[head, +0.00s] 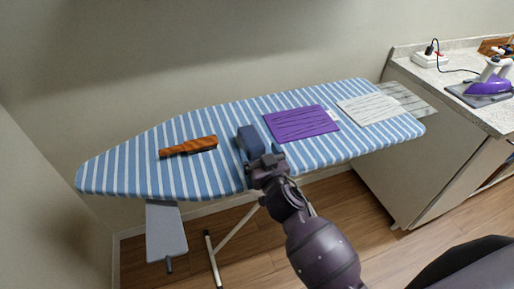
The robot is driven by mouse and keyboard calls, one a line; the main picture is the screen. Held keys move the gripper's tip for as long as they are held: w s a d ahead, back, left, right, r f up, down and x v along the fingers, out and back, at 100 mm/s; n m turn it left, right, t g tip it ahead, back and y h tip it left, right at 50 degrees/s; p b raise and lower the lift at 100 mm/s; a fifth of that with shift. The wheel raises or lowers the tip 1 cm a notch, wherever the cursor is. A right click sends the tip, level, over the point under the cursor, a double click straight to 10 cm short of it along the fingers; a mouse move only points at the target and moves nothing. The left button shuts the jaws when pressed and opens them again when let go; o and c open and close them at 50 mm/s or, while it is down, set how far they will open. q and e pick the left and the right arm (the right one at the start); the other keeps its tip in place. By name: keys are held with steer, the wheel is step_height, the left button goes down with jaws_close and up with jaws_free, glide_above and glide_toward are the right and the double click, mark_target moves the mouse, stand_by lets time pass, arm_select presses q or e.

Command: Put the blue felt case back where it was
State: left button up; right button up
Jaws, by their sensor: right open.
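The blue felt case (247,138) is a dark blue block on the striped ironing board, left of the purple mat. My right gripper (264,160) is at the near end of the case, over the board's front part. Its jaws are open. The fingertips are small and partly hidden, so I cannot tell whether they touch the case or stand around it. My left gripper is not in view.
The ironing board (120,175) also bears an orange-brown brush (188,147), a purple mat (302,123) and a white mat (371,108). A counter (450,100) at right holds a purple iron (488,84) and a white power strip (429,60).

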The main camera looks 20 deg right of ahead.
steer(key=s, duration=0.8)
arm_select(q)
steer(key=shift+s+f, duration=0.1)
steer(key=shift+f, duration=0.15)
arm_select(e)
steer(key=s+d+f+g, duration=0.3)
steer(key=s+d+f, duration=0.2)
steer(key=s+f, duration=0.3)
steer(key=s+d+f+g, duration=0.3)
steer(key=s+d+f, duration=0.2)
steer(key=s+f, duration=0.3)
steer(key=shift+s+d+f+n+g+h, duration=0.3)
steer(key=shift+s+f+h, duration=0.05)
steer(key=shift+h, duration=0.05)
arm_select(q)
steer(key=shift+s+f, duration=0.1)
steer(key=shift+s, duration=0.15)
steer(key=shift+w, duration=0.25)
